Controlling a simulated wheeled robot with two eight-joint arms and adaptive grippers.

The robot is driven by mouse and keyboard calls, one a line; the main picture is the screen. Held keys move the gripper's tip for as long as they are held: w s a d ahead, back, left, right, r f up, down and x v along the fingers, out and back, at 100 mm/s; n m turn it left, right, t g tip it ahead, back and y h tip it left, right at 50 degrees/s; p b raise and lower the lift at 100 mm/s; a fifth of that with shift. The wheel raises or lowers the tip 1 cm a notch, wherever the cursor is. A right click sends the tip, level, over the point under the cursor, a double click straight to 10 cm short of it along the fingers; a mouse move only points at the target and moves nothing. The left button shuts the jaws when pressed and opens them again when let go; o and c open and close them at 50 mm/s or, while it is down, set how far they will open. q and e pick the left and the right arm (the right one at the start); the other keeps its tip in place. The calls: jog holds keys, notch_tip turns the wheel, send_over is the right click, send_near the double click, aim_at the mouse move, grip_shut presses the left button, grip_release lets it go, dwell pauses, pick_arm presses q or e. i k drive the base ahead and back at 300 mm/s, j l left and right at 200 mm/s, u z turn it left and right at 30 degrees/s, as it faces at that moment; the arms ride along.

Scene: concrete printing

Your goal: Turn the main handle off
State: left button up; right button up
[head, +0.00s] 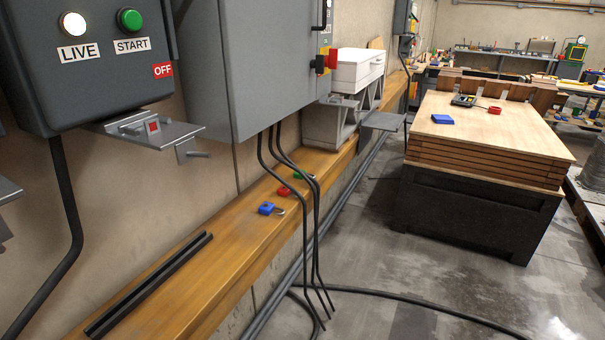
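A red handle on a yellow plate (326,61) is mounted at the right edge of the large grey cabinet (250,70). A thin black handle shows above it, cut by the top of the picture. I cannot tell which of these is the main handle, nor the exact turn position of the red one. A dark control box (100,85) at the upper left carries a lit white LIVE lamp (74,23), a green START button (131,19) and a red OFF label (162,70). Neither of my grippers can be made out in the head view.
Grey metal brackets (150,130) jut out below the control box. A wooden ledge (170,260) along the wall holds blue (267,208), red and green padlocks and a black bar. Cables hang beside it.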

aim_at(331, 62)
jog(key=i+l+z, duration=0.25)
jog(key=i, duration=0.2)
jog(key=i+l+z, duration=0.2)
jog(key=i, duration=0.3)
jog(key=l, duration=0.1)
